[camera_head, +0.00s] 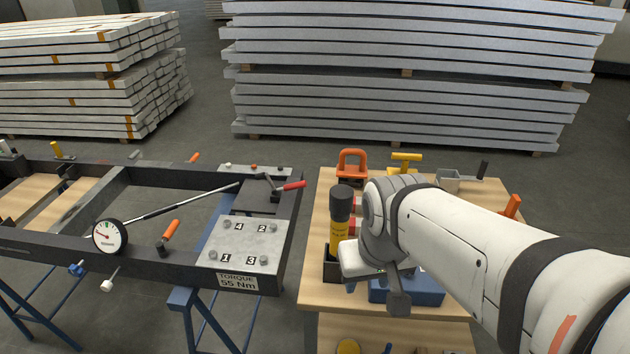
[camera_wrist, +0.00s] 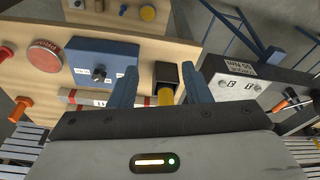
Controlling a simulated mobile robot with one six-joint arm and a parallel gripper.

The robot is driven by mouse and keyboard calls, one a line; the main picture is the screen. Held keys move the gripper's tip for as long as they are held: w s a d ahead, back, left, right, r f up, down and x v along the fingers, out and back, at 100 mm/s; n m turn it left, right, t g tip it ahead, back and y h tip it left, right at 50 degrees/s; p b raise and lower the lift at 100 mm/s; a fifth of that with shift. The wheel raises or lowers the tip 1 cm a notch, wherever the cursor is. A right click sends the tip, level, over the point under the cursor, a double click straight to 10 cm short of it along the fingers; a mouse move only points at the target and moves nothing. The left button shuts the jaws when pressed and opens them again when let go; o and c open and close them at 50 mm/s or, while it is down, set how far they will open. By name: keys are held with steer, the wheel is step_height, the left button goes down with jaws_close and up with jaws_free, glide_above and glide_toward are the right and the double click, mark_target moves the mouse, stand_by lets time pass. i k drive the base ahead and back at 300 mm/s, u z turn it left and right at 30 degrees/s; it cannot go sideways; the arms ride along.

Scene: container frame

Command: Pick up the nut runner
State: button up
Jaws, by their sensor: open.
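What I take to be the nut runner (camera_head: 340,228) stands upright on the wooden bench, a yellow cylinder with a thick black top. Its lower end is at a black box-shaped holder (camera_head: 331,268). The holder also shows in the wrist view (camera_wrist: 168,72), with part of the yellow body (camera_wrist: 165,97) in front of it. My gripper (camera_wrist: 158,91) is open, with one finger on each side of the yellow body. I cannot tell whether either finger touches it. In the head view my wrist is right beside the tool and hides its lower right side.
A blue box with a black knob (camera_wrist: 98,73) and a red-and-grey cylinder (camera_wrist: 88,97) lie close by on the bench (camera_wrist: 35,85). The dark steel frame (camera_head: 285,225) with a numbered bolt plate (camera_head: 240,247) is to the left, across a gap.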

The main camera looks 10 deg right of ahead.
mark_target(341, 196)
steer(key=z, duration=2.45)
steer(key=k, duration=1.35)
steer(key=u, duration=1.8)
steer(key=i, duration=0.5)
steer(key=u, duration=0.05)
